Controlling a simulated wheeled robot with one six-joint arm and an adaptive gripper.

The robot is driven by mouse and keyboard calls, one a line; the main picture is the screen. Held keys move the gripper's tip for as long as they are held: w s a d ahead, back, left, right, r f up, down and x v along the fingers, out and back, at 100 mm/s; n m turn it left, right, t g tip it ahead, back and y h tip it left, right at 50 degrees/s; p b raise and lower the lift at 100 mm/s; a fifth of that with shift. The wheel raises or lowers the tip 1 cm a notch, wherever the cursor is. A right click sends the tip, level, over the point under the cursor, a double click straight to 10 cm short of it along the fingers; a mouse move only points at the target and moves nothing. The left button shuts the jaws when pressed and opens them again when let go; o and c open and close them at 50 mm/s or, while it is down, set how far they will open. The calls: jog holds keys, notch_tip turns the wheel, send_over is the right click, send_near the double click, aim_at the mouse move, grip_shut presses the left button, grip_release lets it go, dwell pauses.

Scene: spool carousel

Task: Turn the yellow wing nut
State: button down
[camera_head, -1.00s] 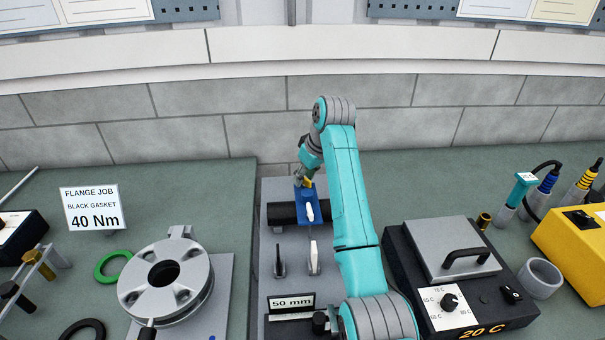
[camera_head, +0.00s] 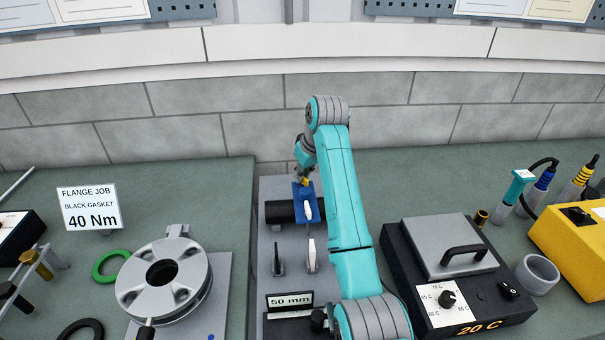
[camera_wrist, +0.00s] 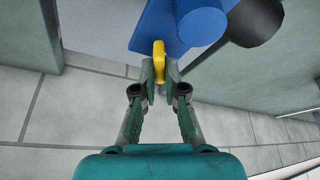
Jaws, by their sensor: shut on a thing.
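The yellow wing nut (camera_wrist: 158,62) shows in the wrist view, at the near edge of a blue block (camera_wrist: 170,22). My gripper (camera_wrist: 159,72) is shut on the wing nut, with a finger on each side of it. In the head view my gripper (camera_head: 303,178) is small and partly hidden by my arm. A bit of the yellow wing nut (camera_head: 306,182) shows there, at the far end of the blue block (camera_head: 304,204).
A grey fixture plate (camera_head: 266,250) carries small levers and a "50 mm" sign (camera_head: 290,301). To the left are a flange (camera_head: 165,290) and a green ring (camera_head: 110,266). To the right stands a black heater box (camera_head: 470,310) with a lidded top. A wall closes off the back.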

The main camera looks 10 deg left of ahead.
jog(key=m+h, duration=0.1)
jog(key=m, duration=0.2)
jog(key=m+t+h, duration=0.1)
jog(key=m, duration=0.2)
dwell(0.6)
jog(key=c, duration=1.2)
grip_release()
jog(key=shift+c, duration=0.2)
jog(key=v, duration=0.7)
jog(key=shift+r, duration=0.2)
jog(key=shift+s, duration=0.2)
